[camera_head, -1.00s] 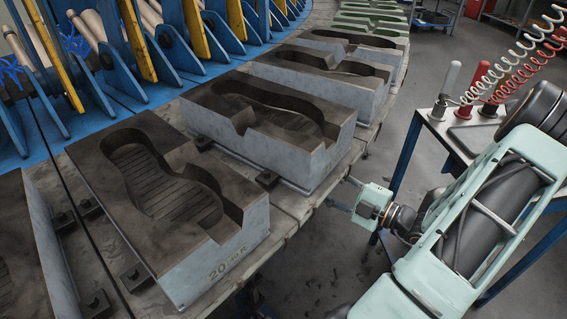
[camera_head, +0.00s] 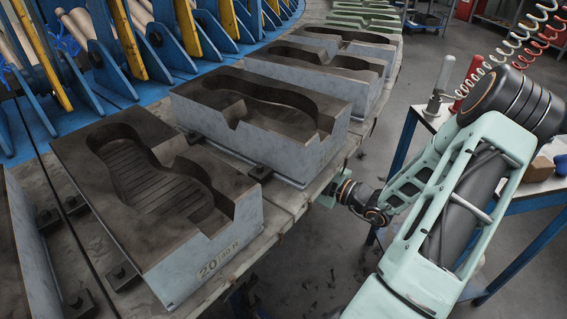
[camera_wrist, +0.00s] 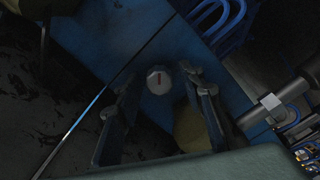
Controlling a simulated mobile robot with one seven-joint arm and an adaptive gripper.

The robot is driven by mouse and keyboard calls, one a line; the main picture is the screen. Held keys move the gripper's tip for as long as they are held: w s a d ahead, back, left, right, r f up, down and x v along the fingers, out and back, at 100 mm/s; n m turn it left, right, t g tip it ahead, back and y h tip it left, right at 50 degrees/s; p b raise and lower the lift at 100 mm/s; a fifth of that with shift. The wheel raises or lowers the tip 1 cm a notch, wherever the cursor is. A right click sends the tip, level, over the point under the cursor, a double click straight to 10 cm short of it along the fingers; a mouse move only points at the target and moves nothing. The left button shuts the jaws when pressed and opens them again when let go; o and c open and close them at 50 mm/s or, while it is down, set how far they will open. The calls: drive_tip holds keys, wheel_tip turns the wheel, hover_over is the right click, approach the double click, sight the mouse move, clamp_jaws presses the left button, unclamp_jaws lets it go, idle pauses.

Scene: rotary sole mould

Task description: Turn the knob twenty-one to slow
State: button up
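The mark runs roughly up and down in the picture. My gripper (camera_wrist: 160,76) is open, with one dark finger to the left of the knob and one to the right. I see gaps on both sides; depth and contact are hard to judge. In the head view my gripper's wrist end (camera_head: 345,192) is at the outer edge of the rotary table; its fingers and the knob are hidden there. No label is readable beside the knob.
Grey sole moulds (camera_head: 225,258), the nearest marked 20, stand along the rotary table's rim (camera_head: 290,215) close to my arm. A blue-legged side table (camera_head: 530,200) with coiled hoses above stands at the right. Blue hoses (camera_wrist: 225,20) run near the panel.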

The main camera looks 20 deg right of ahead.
clamp_jaws()
